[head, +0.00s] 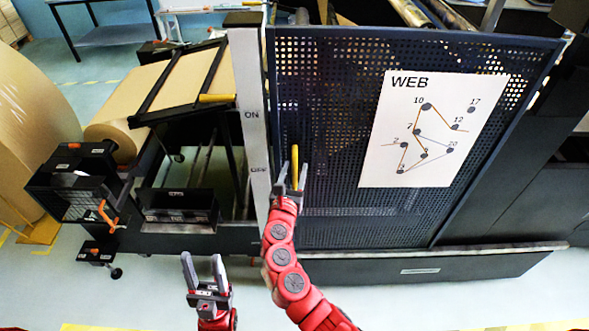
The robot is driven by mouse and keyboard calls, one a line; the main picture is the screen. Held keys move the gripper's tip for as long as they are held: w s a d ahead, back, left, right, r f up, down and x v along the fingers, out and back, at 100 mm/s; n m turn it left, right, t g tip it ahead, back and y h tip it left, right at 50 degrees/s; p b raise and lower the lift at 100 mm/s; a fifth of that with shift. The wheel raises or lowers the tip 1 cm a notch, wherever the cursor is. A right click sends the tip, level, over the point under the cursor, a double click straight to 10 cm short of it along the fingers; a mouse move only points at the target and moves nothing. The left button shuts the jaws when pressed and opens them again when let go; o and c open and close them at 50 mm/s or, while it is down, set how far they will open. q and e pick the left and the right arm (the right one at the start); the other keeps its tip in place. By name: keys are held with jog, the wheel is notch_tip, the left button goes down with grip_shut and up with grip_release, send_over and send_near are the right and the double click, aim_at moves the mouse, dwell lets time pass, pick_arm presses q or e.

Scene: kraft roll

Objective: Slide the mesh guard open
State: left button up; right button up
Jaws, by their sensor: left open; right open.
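The mesh guard (335,120) is a dark blue perforated panel in a frame, standing across the front of the machine. A white sheet marked WEB (435,130) is fixed on it. A yellow upright handle (294,158) is at the guard's left edge, beside a pale post marked ON and OFF (250,110). My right gripper (291,178) is open at the handle's lower part, with its fingers on either side of it; I cannot tell whether they touch it. My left gripper (205,268) is open and empty, low over the floor in front of the machine.
A large kraft paper roll (35,130) stands at the far left. A black unit with an orange handle (75,185) and a dark open frame (180,205) lie left of the post. A dark base ledge (430,266) runs below the guard. The front floor is clear.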

grip_shut()
dwell(1.4)
